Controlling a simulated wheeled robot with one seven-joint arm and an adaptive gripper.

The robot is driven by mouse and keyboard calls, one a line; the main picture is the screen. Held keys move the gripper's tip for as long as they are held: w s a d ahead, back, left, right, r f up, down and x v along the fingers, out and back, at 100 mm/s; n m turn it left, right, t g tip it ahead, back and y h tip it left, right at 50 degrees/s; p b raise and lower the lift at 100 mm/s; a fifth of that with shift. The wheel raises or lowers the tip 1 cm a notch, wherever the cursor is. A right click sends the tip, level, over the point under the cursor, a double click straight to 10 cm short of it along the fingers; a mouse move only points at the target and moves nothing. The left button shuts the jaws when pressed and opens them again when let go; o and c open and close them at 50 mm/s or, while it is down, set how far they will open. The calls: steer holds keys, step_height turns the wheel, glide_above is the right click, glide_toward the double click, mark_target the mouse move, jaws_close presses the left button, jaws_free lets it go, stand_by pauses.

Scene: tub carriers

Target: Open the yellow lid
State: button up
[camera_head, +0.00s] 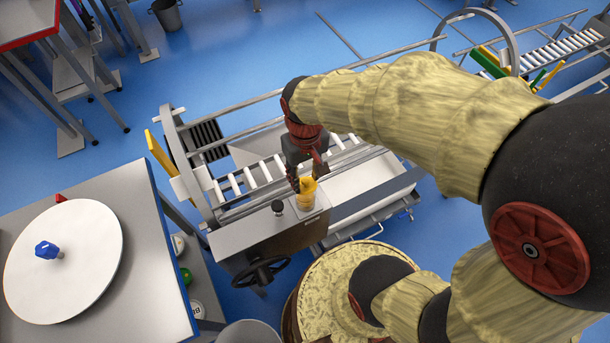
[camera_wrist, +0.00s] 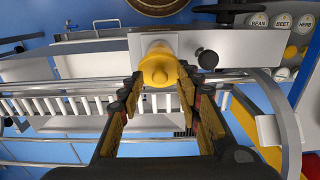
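The yellow lid (camera_head: 306,193) is a small round cap on top of the grey housing (camera_head: 265,228) at the end of the roller conveyor. In the wrist view the yellow lid (camera_wrist: 157,66) lies at the far end of my gripper (camera_wrist: 160,88), between the fingertips. My gripper (camera_head: 304,184) is above the housing, fingers spread, one on each side of the lid. Whether the pads touch the lid cannot be told. The lid looks seated, and what is under it is hidden.
A black knob (camera_head: 278,206) stands on the housing beside the lid, and a dark handwheel (camera_head: 262,273) is on its front. A table with a white disc (camera_head: 62,262) and blue knob stands at left. A round barrel (camera_head: 325,280) is in front. Conveyor rails (camera_head: 245,190) run behind.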

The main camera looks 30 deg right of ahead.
jaws_close()
stand_by(0.5)
